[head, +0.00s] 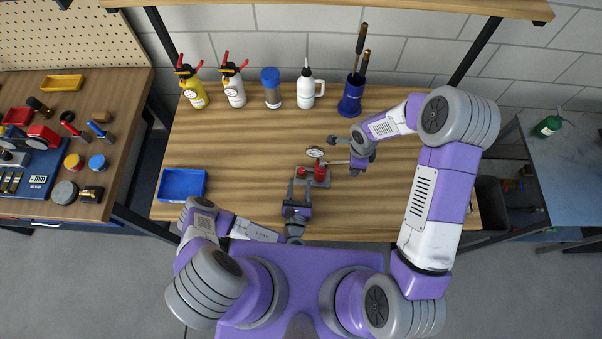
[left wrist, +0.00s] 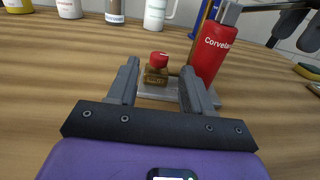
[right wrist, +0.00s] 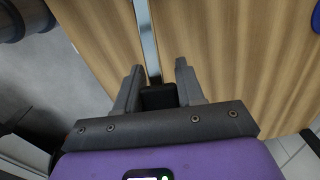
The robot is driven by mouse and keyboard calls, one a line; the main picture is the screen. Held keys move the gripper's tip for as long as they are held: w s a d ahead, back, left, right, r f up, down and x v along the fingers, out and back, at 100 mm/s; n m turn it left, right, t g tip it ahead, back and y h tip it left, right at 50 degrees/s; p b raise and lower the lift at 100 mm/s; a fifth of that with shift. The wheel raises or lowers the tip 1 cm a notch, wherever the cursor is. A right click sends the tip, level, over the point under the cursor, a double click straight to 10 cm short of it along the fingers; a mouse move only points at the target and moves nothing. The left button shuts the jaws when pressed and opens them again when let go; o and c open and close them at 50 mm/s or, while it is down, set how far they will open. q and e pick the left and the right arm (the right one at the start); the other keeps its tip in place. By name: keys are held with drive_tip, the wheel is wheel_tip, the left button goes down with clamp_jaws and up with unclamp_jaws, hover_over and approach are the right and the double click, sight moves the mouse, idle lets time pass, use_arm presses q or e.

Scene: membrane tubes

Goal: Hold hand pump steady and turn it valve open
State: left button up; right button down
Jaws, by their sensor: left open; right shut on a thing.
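The hand pump has a red cylinder (head: 320,173) on a grey base, with a round gauge (head: 315,152) behind it. The red cylinder also stands large in the left wrist view (left wrist: 211,52). The valve is a brass block with a red knob (left wrist: 158,59), left of the cylinder. My left gripper (head: 300,183) is open in front of the valve, and its fingers point at the brass block without visibly touching it. My right gripper (head: 352,163) is shut on the black grip (right wrist: 159,97) of the pump's metal lever (right wrist: 148,40). The gauge reading is too small to tell.
A blue tray (head: 182,184) lies at the left of the wooden table (head: 235,140). The table between the tray and the pump is clear.

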use_arm(q)
drive_tip(key=shift+s, duration=2.8)
use_arm(e)
drive_tip(key=c, duration=0.6)
unclamp_jaws()
